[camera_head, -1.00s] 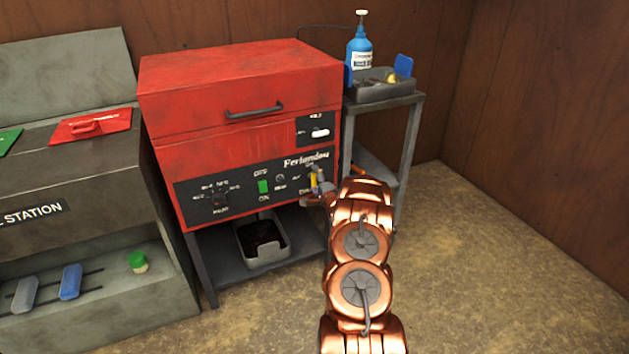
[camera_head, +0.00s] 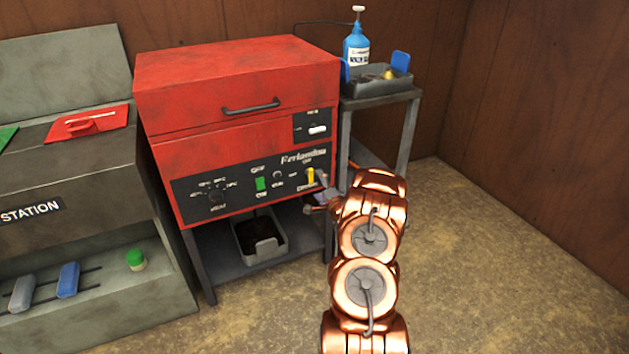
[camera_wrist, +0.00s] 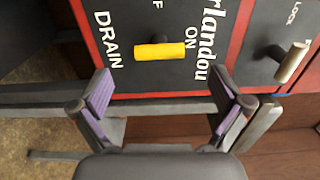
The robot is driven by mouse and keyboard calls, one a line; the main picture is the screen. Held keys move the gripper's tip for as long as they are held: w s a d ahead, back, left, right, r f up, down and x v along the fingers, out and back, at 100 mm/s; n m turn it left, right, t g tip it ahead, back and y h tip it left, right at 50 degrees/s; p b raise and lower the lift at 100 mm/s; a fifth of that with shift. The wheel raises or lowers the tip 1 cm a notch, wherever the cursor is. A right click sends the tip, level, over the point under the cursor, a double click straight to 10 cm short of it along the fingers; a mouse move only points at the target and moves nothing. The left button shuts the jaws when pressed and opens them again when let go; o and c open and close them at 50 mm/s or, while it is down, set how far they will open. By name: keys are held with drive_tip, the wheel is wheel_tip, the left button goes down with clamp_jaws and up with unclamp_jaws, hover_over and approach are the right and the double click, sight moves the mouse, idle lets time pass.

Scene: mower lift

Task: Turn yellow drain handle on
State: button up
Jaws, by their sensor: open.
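The yellow drain handle (camera_head: 311,176) is on the black control panel of the red machine, near the panel's right end. In the wrist view the yellow handle (camera_wrist: 159,51) lies crosswise between the words DRAIN and ON, nearer to ON. My gripper (camera_wrist: 163,88) is open, with its two purple-padded fingers spread apart. The handle stands beyond the fingertips, roughly centred between them, with a gap and nothing held. In the head view my gripper (camera_head: 318,203) is just below and right of the handle, partly hidden by my copper arm.
The red machine (camera_head: 235,95) stands on a dark stand with a tray (camera_head: 262,252) beneath. A white lock handle (camera_wrist: 291,62) is on the panel beside the drain. A side table (camera_head: 385,98) holds a blue bottle (camera_head: 356,50). The floor at right is clear.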

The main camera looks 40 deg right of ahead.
drive_tip(key=v, duration=0.6)
drive_tip(key=shift+s, duration=0.15)
drive_tip(key=shift+a, duration=0.1)
idle(0.4)
drive_tip(key=w+a+r+n+g+y, duration=0.1)
drive_tip(key=w+a+r+n+g, duration=0.15)
drive_tip(key=a, duration=0.25)
drive_tip(key=w+a+r+n+g+y, duration=0.1)
drive_tip(key=w+a+r+n+g, duration=0.1)
drive_tip(key=w+a+n, duration=0.3)
drive_tip(key=s+a+r+n+g+y, duration=0.1)
drive_tip(key=s+a+r+n+g, duration=0.15)
drive_tip(key=a, duration=0.35)
drive_tip(key=s+a+r+n+g, duration=0.1)
drive_tip(key=s+a+r+g, duration=0.1)
drive_tip(key=s+a, duration=0.35)
drive_tip(key=s+a+r+n+g+y, duration=0.1)
drive_tip(key=s+a+r+n+g, duration=0.25)
drive_tip(key=s+a, duration=0.75)
drive_tip(key=s+a+r+n+g+y, duration=0.1)
drive_tip(key=s+a+r+n+g, duration=0.45)
drive_tip(key=s, duration=0.85)
drive_tip(key=s+a+r+n+g+y, duration=0.1)
drive_tip(key=s+a+n+g, duration=0.1)
drive_tip(key=s+a, duration=0.95)
wheel_tip(320, 180, up, 19)
drive_tip(key=s+d+t+p, duration=0.1)
drive_tip(key=p, duration=1.6)
